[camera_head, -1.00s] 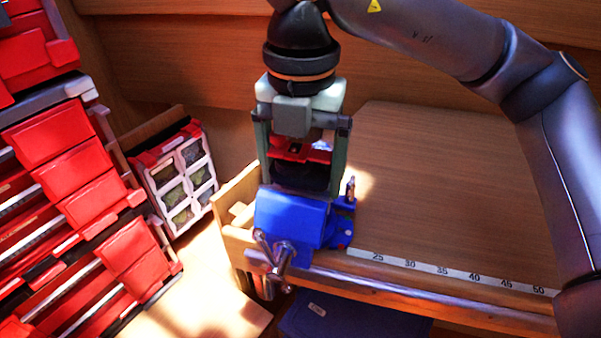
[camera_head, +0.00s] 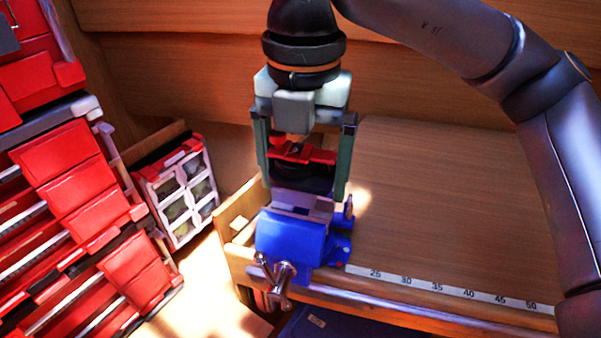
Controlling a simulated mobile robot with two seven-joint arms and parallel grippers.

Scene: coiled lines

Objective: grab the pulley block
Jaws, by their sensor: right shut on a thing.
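The pulley block (camera_head: 302,176), red on top with a dark lower body, is between the two green-grey fingers of my right gripper (camera_head: 303,186). The gripper points down from above and is shut on it. The block is just above the jaws of a blue vise (camera_head: 290,236). The grey jaw tops show below it, and a small gap seems to part them, though the angle makes this hard to judge. My left gripper is not in view.
The vise sits at the left front corner of the wooden bench (camera_head: 440,215), beside a ruler strip (camera_head: 450,287). Red drawers (camera_head: 85,185) and a red-white organiser (camera_head: 177,190) stand left. A blue box (camera_head: 350,328) is below the bench edge. The bench top right of the vise is clear.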

